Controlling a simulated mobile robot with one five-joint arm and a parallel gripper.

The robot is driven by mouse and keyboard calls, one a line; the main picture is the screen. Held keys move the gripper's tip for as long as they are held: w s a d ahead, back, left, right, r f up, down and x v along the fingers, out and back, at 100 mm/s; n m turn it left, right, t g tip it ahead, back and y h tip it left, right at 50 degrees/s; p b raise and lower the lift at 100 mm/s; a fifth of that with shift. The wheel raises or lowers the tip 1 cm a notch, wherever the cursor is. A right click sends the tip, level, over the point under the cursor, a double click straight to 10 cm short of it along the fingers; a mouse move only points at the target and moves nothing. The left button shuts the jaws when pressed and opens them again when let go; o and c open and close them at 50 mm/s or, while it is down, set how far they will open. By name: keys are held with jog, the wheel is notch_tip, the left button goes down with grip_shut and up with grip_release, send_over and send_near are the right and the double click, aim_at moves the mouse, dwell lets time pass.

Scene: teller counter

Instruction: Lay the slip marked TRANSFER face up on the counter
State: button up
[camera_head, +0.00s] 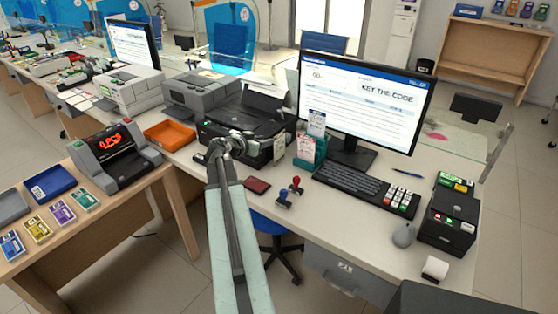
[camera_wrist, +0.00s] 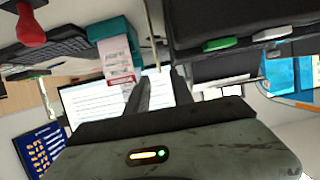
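A teal holder (camera_head: 322,152) stands on the counter (camera_head: 345,208) left of the keyboard. It holds a blue-topped slip (camera_head: 317,122) and a slip with red print (camera_head: 306,147), both upright. I cannot read their words, so I cannot tell which is marked TRANSFER. My gripper (camera_head: 240,143) is in front of the black printer, left of the holder. In the wrist view the holder (camera_wrist: 112,28) and the red-printed slip (camera_wrist: 118,58) appear upside down, up and left of my gripper (camera_wrist: 160,82). Its fingers are apart, with nothing seen gripped between them.
A monitor (camera_head: 365,90), keyboard (camera_head: 350,183) and black printer (camera_head: 250,122) surround the holder. A dark red pad (camera_head: 256,186) and stamps (camera_head: 290,190) lie near the front edge. A mouse (camera_head: 403,235) and card terminal (camera_head: 450,215) stand right. Bare counter shows between stamps and mouse.

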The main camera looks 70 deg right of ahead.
aim_at(279, 140)
jog(key=x, duration=0.2)
jog(key=b+x, duration=0.1)
jog(key=x, duration=0.2)
jog(key=r+x, duration=0.1)
jog(key=x, duration=0.2)
jog(key=shift+s+d+b, duration=0.15)
jog(key=shift+b, duration=0.15)
grip_shut()
dwell(1.2)
